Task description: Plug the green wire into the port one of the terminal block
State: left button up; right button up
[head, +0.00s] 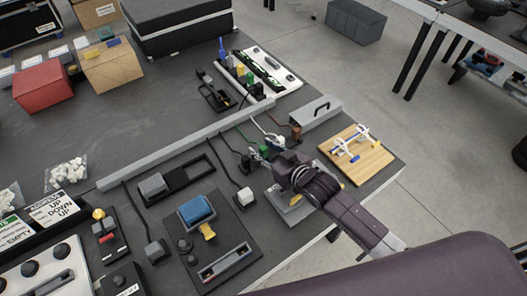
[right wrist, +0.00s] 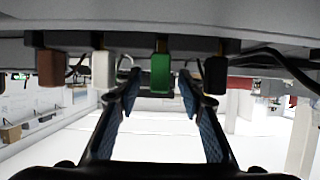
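The green plug (head: 264,151) of the green wire stands in a row with brown, white and black plugs; it shows clearly in the right wrist view (right wrist: 160,73). My right gripper (head: 271,150) is over this row. In the right wrist view my right gripper (right wrist: 159,82) is open, with its two blue-padded fingers on either side of the green plug and a gap on each side. A white board (head: 287,77) with green and black strips at the back may be the terminal block; its ports are too small to tell apart. My left gripper is not in view.
The brown plug (right wrist: 51,68), white plug (right wrist: 103,69) and black plug (right wrist: 215,75) flank the green one. A long grey rail (head: 185,145) crosses the dark table. A grey box with a handle (head: 315,113) and a wooden board (head: 370,168) stand to the right.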

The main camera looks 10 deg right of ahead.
aim_at(264, 148)
grip_shut()
dwell(0.3)
notch_tip(264, 148, up, 20)
jog(key=shift+p, duration=0.45)
